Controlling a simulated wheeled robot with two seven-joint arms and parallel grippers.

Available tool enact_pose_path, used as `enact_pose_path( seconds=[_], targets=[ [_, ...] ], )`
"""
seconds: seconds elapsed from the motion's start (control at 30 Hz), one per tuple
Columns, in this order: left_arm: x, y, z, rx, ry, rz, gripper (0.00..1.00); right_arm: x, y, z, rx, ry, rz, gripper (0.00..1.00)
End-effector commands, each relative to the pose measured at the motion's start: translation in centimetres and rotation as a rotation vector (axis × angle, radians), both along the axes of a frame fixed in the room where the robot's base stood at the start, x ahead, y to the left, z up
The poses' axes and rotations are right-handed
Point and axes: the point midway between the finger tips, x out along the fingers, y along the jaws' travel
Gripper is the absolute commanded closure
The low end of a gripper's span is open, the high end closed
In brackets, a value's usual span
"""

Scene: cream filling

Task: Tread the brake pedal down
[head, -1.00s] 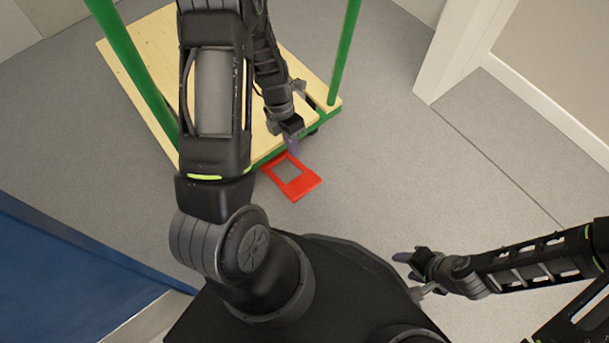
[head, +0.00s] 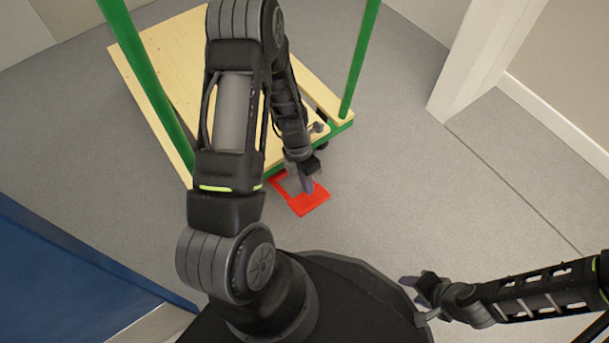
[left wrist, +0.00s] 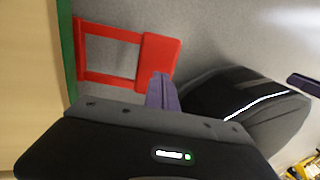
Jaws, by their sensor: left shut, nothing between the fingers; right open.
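The red brake pedal (head: 311,203) is a flat plate on an open frame. It sticks out from the green edge of a wooden cart deck, low over the grey floor. My left gripper (head: 308,187) is shut and empty, with its fingertips over the pedal plate in the head view. In the left wrist view the pedal plate (left wrist: 158,58) shows just beyond the purple fingertips (left wrist: 160,78). I cannot tell whether they touch it. My right gripper (head: 407,286) is open and empty at the lower right, away from the cart.
The cart's wooden deck (head: 150,62) has green upright posts, with one post (head: 362,60) close to the right of my left arm. A blue surface (head: 60,270) is at the lower left. A white door frame (head: 480,60) stands at the upper right. Grey floor is clear right of the pedal.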

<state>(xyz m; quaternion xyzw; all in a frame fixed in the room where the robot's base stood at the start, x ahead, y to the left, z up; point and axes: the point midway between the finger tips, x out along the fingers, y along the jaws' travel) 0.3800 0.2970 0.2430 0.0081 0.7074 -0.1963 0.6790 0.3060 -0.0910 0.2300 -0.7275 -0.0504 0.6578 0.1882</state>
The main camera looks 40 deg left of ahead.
Motion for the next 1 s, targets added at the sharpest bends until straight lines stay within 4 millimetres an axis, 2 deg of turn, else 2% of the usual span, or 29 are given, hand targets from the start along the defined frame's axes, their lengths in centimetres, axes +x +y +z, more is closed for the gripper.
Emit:
enact_pose_path(
  seconds=[0.03,0.2,0.73,1.0],
  targets=[
    [-0.1,-0.2,-1.4,-0.001,0.001,0.002,1.00,0.1,0.0,-1.0,0.000,-0.002,-0.001,0.51],
    [-0.2,-0.7,-2.9,0.000,-0.001,0.000,1.00,0.3,0.1,-2.0,-0.001,-0.008,-0.004,0.51],
    [-0.2,-0.9,-3.2,0.004,-0.001,0.000,1.00,0.4,0.1,-2.0,-0.002,-0.011,-0.005,0.51],
    [-0.5,-1.5,-4.0,0.067,-0.018,-0.005,1.00,0.3,0.0,-1.2,-0.001,-0.007,-0.003,0.51]
  ],
)
